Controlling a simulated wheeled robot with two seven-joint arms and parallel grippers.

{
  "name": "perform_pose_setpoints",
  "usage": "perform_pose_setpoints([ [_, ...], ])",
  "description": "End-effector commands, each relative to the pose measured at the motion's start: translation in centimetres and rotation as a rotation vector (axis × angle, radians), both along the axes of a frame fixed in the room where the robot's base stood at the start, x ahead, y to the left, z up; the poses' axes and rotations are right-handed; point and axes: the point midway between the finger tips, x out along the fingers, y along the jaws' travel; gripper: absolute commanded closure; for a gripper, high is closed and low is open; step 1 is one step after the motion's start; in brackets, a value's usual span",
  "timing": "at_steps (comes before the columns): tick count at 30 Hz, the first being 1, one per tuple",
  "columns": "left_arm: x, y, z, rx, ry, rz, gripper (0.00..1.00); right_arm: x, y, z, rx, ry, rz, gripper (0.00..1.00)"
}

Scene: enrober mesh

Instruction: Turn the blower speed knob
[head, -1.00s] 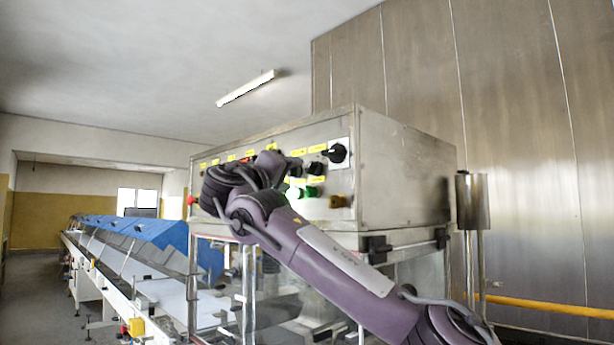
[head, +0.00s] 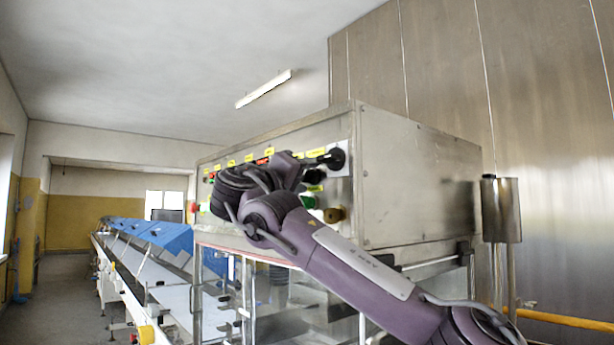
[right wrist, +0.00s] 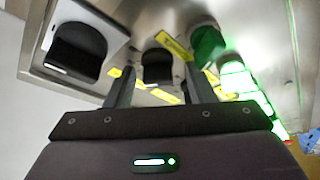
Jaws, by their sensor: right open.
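The control panel (head: 350,195) is on the front of a steel cabinet, with several knobs and yellow labels too small to read, so I cannot tell which knob is for blower speed. A large black knob (head: 337,158) sits on a white plate at its right end; it also shows in the right wrist view (right wrist: 78,50). A smaller black knob (right wrist: 158,66) appears between the fingers of my open right gripper (right wrist: 158,78). I cannot tell whether they touch it. In the head view my right gripper (head: 300,168) hides part of the panel. My left gripper is out of view.
A green knob (right wrist: 207,43) and lit green buttons (right wrist: 238,80) are close to the right finger in the wrist view. A steel cylinder (head: 501,209) stands right of the cabinet; a conveyor with blue covers (head: 165,235) runs left.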

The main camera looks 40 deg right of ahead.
Motion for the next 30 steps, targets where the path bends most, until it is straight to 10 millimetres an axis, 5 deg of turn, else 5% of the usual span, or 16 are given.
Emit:
perform_pose_setpoints([
  [4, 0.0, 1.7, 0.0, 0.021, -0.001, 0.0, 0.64, 0.0, 0.0, 0.0, -0.001, 0.0, 0.001, 0.54],
  [14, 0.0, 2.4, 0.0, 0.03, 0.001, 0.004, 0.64, 0.0, 0.0, 0.0, 0.0, 0.0, 0.0, 0.95],
  [30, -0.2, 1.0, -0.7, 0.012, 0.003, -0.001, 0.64, -0.1, -0.2, 0.0, -0.01, 0.186, -0.001, 0.95],
])
